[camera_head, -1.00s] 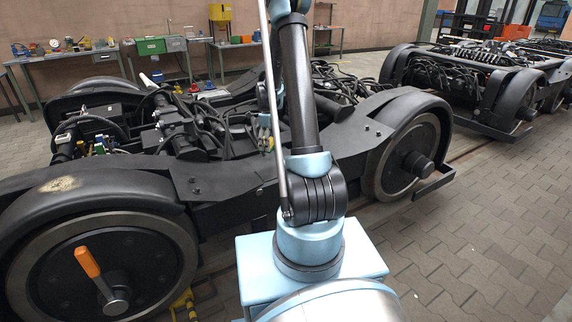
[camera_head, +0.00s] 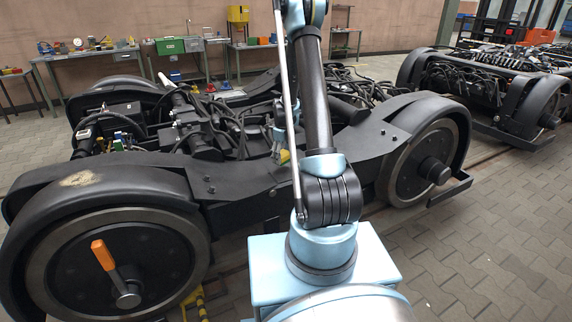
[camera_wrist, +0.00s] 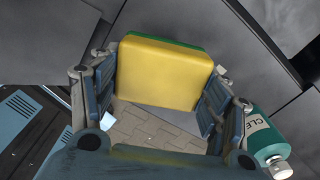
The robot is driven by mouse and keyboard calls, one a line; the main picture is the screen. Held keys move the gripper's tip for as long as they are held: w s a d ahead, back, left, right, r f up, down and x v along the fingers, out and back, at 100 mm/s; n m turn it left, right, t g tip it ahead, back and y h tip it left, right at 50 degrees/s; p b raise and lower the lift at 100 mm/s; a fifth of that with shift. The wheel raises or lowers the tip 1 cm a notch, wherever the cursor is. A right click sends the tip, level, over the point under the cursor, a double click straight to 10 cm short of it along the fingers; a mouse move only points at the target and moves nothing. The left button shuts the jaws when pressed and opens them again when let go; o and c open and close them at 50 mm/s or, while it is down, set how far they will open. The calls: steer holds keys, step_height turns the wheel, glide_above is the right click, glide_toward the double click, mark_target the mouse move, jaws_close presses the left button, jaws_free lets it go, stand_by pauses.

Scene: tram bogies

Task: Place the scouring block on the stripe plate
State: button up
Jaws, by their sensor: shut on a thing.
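The scouring block, yellow with a green edge (camera_wrist: 168,72), sits between the two fingers of my gripper (camera_wrist: 162,78) in the wrist view. My gripper is shut on it, and its broad yellow face is turned to the wrist camera. In the head view, my gripper (camera_head: 281,138) is over the near bogie (camera_head: 240,200), partly hidden behind my arm. A small yellow patch shows there, too small to tell as the block. I cannot make out the stripe plate in either view.
A teal bottle (camera_wrist: 264,135) with a pale cap lies at the right of the wrist view, close to one finger. The near bogie's frame is full of cables and parts. A second bogie (camera_head: 490,85) stands at right. Workbenches (camera_head: 95,52) line the back wall. Paved floor is clear at right.

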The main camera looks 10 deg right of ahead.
steer(key=shift+f, duration=1.9)
steer(key=o, duration=1.1)
steer(key=shift+c, duration=0.2)
